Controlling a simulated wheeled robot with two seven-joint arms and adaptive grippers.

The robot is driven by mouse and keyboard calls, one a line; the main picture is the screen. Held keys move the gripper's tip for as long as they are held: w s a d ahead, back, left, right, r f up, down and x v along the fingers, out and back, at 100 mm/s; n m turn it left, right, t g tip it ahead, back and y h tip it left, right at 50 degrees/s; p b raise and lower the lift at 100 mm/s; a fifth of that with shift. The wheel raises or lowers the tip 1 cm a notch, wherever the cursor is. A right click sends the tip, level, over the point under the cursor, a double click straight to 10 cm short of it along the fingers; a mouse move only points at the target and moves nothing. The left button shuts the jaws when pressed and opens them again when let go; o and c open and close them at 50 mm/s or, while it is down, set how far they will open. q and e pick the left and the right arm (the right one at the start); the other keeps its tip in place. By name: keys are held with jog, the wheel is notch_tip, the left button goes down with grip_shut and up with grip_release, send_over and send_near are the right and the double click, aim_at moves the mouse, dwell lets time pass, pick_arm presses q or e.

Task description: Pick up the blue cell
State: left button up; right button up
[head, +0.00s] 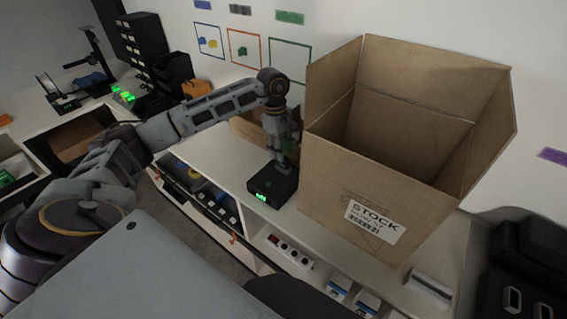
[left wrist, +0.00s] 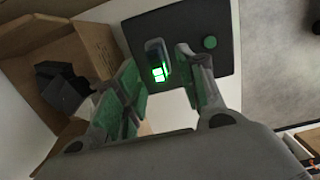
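A black box (head: 272,186) with a green-lit front stands on the white counter, left of the large carton. My left gripper (head: 283,150) points down over it. In the left wrist view, the gripper (left wrist: 160,80) is open, its green-padded fingers apart. A small dark, slightly bluish block (left wrist: 154,50) with bright green lights near it shows between the fingertips, on the black box (left wrist: 205,30). I see no clear contact with either finger. The block may be the blue cell, but its colour is hard to tell. My right gripper is not in view.
A large open carton (head: 385,150) with a stock label stands close to the right of the left gripper. A smaller carton (head: 247,130) is behind the arm. In the left wrist view, a carton (left wrist: 30,60) holds dark items. A power strip (head: 288,252) is on the counter's lower front.

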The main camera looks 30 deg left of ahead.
aim_at(283, 166)
pick_arm(q)
jog(key=shift+w+d+f+p, duration=0.15)
jog(key=shift+f+p, duration=0.25)
jog(key=shift+f, duration=0.8)
jog(key=shift+d+f+p, duration=0.1)
jog(key=shift+f+p, duration=0.25)
jog(key=shift+f, duration=0.8)
grip_shut()
